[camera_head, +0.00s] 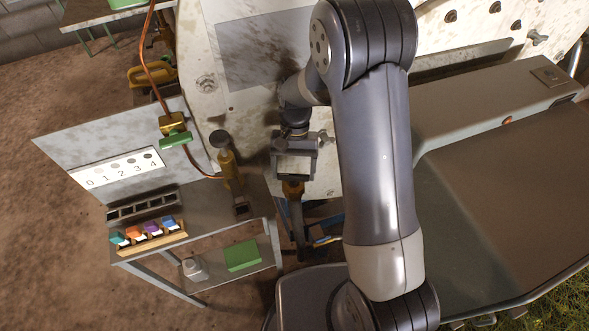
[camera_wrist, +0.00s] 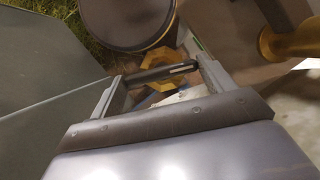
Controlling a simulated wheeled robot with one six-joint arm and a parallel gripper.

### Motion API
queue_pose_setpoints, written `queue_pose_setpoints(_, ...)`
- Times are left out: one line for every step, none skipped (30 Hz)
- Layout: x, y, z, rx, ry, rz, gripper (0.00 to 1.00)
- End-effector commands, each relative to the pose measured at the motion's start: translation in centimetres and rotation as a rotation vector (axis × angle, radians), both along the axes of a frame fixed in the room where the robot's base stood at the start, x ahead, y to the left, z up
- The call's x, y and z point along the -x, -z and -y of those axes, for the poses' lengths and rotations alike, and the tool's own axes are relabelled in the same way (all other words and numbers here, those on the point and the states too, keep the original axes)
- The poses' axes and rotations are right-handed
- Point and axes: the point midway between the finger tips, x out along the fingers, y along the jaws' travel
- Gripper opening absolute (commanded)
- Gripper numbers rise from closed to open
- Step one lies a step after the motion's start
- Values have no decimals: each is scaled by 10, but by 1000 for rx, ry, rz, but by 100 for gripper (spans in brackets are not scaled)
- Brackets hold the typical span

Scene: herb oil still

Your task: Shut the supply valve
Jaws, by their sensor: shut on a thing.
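My gripper (camera_head: 294,176) is at a brass valve body (camera_head: 293,188) on top of a dark vertical pipe, in the middle of the head view. In the wrist view my gripper (camera_wrist: 160,73) has its two fingers at either end of a short dark bar handle (camera_wrist: 162,73) and is shut on it. A brass hex fitting (camera_wrist: 158,62) lies just behind the bar. My gripper hides most of this valve in the head view, so I cannot read how far it is turned.
A bench (camera_head: 205,210) at left carries a brass column (camera_head: 228,172) and a rack of coloured blocks (camera_head: 150,240). A green-handled valve (camera_head: 176,140) hangs on a copper pipe above it. A large pale panel (camera_head: 245,60) stands behind my arm. In the wrist view, a dark round disc (camera_wrist: 125,20) is close by.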

Motion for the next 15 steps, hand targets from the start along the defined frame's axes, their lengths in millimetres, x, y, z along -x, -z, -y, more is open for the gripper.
queue_pose_setpoints(1,0,-2,-2,-46,-4,55)
queue_pose_setpoints(1,0,-2,-2,-72,-4,55)
queue_pose_setpoints(1,0,-3,-2,-109,-5,55)
queue_pose_setpoints(2,0,-3,-2,-135,-5,55)
queue_pose_setpoints(1,0,-3,-3,-159,-4,55)
queue_pose_setpoints(1,0,-3,-2,-192,-4,55)
queue_pose_setpoints(1,0,-3,-2,-215,-4,55)
queue_pose_setpoints(1,0,-3,-3,-237,-3,55)
queue_pose_setpoints(2,0,-3,-2,-266,-4,55)
queue_pose_setpoints(2,0,-3,-2,-287,-4,55)
queue_pose_setpoints(2,0,-3,-2,-307,-4,55)
queue_pose_setpoints(2,0,-3,-2,-330,-4,55)
queue_pose_setpoints(2,0,-3,-3,-347,-5,55)
queue_pose_setpoints(2,0,-3,-2,-362,-5,55)
queue_pose_setpoints(2,0,-3,-1,-381,-6,55)
